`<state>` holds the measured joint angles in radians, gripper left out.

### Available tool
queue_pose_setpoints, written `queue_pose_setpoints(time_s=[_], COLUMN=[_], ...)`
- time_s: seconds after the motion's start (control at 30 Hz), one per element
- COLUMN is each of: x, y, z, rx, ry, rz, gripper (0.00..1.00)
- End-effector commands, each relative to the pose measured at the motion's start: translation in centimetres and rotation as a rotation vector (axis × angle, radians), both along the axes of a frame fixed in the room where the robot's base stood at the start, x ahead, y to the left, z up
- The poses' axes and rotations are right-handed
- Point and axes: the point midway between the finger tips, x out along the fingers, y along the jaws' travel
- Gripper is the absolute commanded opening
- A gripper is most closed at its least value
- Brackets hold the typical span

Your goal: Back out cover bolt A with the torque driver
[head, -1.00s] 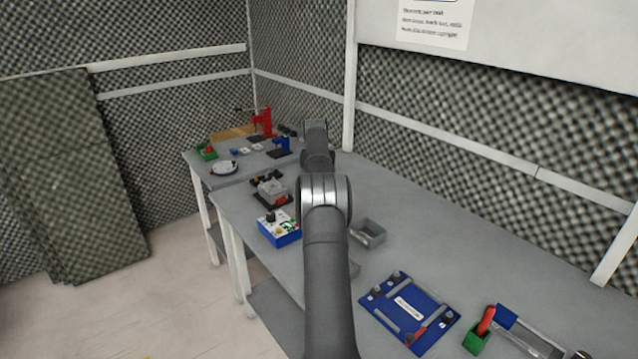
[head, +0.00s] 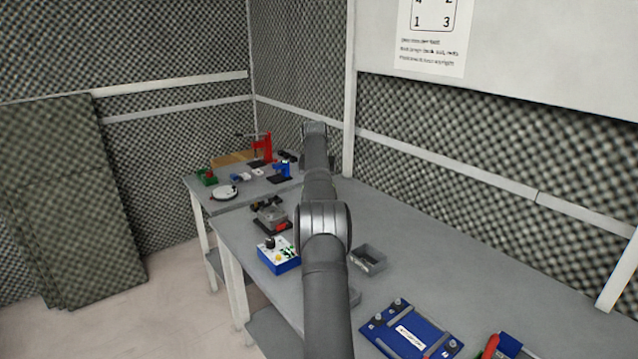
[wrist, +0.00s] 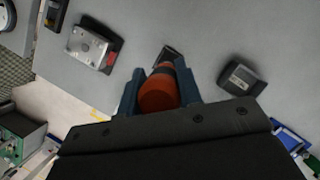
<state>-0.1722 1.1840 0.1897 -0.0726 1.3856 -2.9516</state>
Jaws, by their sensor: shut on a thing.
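My gripper (wrist: 160,92) is shut on an orange-red handle with a dark band, which I take for the torque driver (wrist: 158,94). The wrist view looks along the handle, so its tip is hidden. A grey metal cover (wrist: 90,47) on a dark base lies at upper left in the wrist view, apart from the driver. It also shows in the head view (head: 270,216), left of my arm. Small bolt-like spots show on the cover, but I cannot tell which is bolt A. My gripper's jaws are not clear in the head view.
A small grey tray (head: 368,260) holds dark bits, right of my arm. A blue control box (head: 278,256) stands near the bench's left edge. A blue board (head: 400,330) and a red-handled tool (head: 490,346) lie at front right. The right rear bench is clear.

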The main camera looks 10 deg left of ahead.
Motion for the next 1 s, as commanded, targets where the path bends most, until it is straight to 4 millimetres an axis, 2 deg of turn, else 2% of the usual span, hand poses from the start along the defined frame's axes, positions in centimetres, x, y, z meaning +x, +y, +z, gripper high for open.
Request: queue_pose_setpoints(time_s=[0.17,0.37,0.73,1.0], x=[-2.0,-5.7,-14.6,-21.6], y=[0.3,0.6,0.1,-0.8], z=[1.2,2.0,2.5,1.8], rx=[0.0,0.0,-0.003,-0.003], ry=[0.005,0.013,0.01,0.001], rz=[-0.069,-0.177,-0.357,-0.46], gripper=[0.0,0.0,0.0,0.0])
